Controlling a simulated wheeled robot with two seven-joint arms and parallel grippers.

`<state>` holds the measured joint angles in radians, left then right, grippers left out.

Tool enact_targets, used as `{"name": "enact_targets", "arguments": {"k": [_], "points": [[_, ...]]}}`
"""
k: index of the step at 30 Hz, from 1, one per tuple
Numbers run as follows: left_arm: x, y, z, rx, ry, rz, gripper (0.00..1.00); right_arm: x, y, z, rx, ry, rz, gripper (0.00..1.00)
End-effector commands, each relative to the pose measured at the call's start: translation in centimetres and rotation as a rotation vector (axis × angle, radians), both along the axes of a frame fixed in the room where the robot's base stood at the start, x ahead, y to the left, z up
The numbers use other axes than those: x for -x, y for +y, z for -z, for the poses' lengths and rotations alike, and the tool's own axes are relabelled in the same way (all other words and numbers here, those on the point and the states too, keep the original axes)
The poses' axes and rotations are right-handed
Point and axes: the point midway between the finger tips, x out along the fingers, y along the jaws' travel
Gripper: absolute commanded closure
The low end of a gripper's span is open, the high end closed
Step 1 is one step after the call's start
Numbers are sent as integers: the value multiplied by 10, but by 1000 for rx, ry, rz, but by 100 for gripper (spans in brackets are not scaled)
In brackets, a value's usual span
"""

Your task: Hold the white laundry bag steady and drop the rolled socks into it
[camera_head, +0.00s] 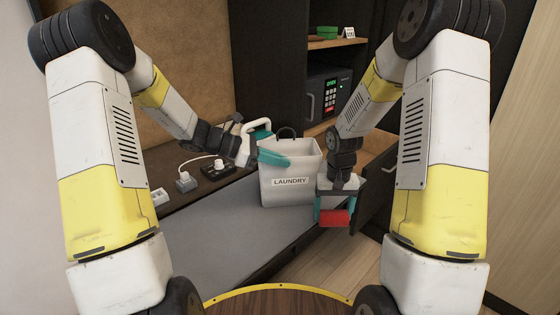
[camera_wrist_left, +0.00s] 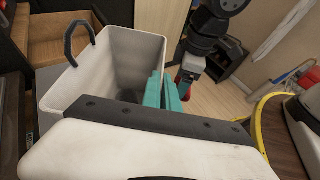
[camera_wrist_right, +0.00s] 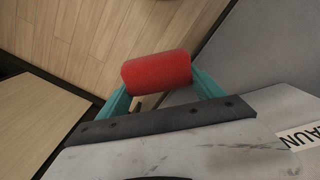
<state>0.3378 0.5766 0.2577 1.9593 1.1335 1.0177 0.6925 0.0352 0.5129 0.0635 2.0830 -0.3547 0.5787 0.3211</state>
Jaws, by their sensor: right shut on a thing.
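The white laundry bag (camera_head: 290,188), labelled LAUNDRY, stands upright and open on a grey bench. It also shows in the left wrist view (camera_wrist_left: 85,80), its interior visible and looking empty where I can see. My left gripper (camera_head: 270,150) is at the bag's upper left rim; its teal fingers (camera_wrist_left: 163,92) are close together on the near wall. My right gripper (camera_head: 336,213) points down beside the bag's front right and is shut on the red rolled socks (camera_head: 334,217). The socks (camera_wrist_right: 157,72) are held crosswise between the fingers, lower than the rim and outside the bag.
A dark ledge with a black socket box (camera_head: 217,170) and plugs runs along the wall at left. A safe (camera_head: 327,93) sits in the cabinet behind the bag. An open drawer (camera_head: 375,150) is behind my right gripper. The floor (camera_head: 345,265) at right is clear.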

Motion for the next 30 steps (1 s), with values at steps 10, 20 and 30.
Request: {"name": "enact_targets", "arguments": {"k": [10, 20, 30], "points": [[0, 0, 0, 0, 0, 0, 100, 0, 0, 0, 0, 0, 0, 63], [0, 0, 0, 0, 0, 0, 100, -15, -24, -9, 0, -2, 87, 63], [0, 0, 0, 0, 0, 0, 100, -52, -64, -40, 0, -5, 245, 63]]}}
